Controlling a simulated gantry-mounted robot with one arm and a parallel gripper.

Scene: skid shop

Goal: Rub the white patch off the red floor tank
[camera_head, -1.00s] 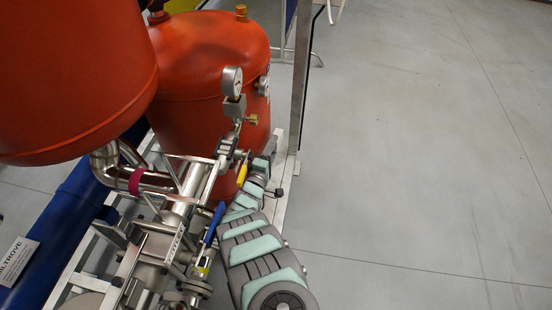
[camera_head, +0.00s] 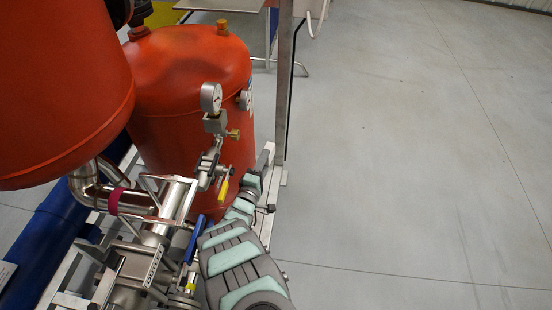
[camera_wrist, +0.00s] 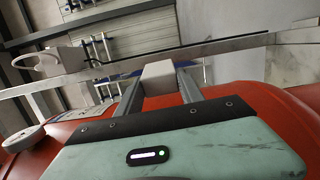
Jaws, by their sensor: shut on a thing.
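The red floor tank (camera_head: 195,135) stands on the metal frame behind the pipework in the head view. Its red curved surface also fills much of the wrist view (camera_wrist: 245,95). My gripper (camera_wrist: 159,80) is shut on a pale, off-white block (camera_wrist: 158,73), held between its two grey fingers in front of the tank's surface. I cannot tell whether the block touches the tank. In the head view, my arm reaches along the tank's right side and the fingertips cannot be made out. I cannot make out a white patch clearly in either view.
A second red tank (camera_head: 60,90) hangs nearer at the left. A pressure gauge (camera_head: 211,97), a yellow-handled valve (camera_head: 223,188) and steel pipes stand close to my arm. A metal post (camera_head: 285,90) rises right of the tank. Grey floor (camera_head: 410,150) lies clear at right.

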